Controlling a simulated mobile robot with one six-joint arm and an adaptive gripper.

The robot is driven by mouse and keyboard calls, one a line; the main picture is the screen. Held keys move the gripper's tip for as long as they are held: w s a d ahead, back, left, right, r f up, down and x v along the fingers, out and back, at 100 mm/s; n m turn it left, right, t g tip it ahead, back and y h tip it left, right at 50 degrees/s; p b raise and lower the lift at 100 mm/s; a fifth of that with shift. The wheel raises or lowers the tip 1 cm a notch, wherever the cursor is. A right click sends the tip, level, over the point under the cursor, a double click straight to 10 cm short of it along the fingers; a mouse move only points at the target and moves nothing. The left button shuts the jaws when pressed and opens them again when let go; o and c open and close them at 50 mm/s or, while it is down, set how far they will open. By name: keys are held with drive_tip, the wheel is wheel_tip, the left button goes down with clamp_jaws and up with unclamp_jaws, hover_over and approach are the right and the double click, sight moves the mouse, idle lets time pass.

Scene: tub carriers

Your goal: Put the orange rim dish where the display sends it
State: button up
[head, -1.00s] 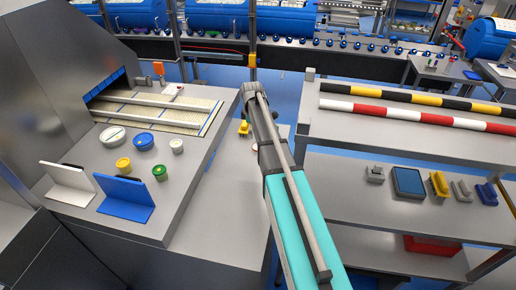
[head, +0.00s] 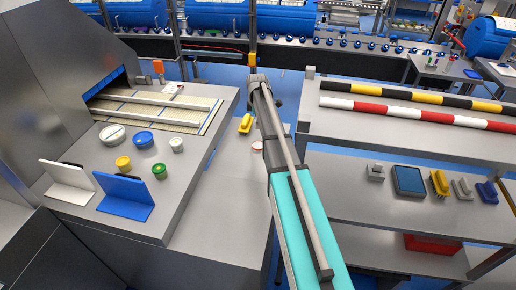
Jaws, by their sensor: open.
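A small round dish (head: 257,147) with a pale inside and a reddish-orange rim lies on the grey worktop, just left of my arm. My arm hides part of it, and it may be the orange rim dish. My arm reaches away over the worktop, and its far end is beyond this dish. My gripper's fingers are hidden behind the arm. I cannot make out a display or any text on one.
Left are a white dish (head: 112,134), blue dish (head: 143,140), yellow tub (head: 123,163), green tub (head: 159,171) and small white tub (head: 176,145). White (head: 66,187) and blue (head: 125,197) angled plates stand in front. A shelf (head: 400,135) stands right.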

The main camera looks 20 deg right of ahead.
drive_tip(key=b, duration=0.8)
hover_over(257, 145)
drive_tip(key=shift+w+f, duration=0.1)
drive_tip(key=shift+f, duration=3.9)
drive_tip(key=shift+f, duration=0.15)
drive_tip(key=shift+f+b, duration=2.3)
drive_tip(key=shift+f, duration=0.15)
drive_tip(key=c, duration=0.9)
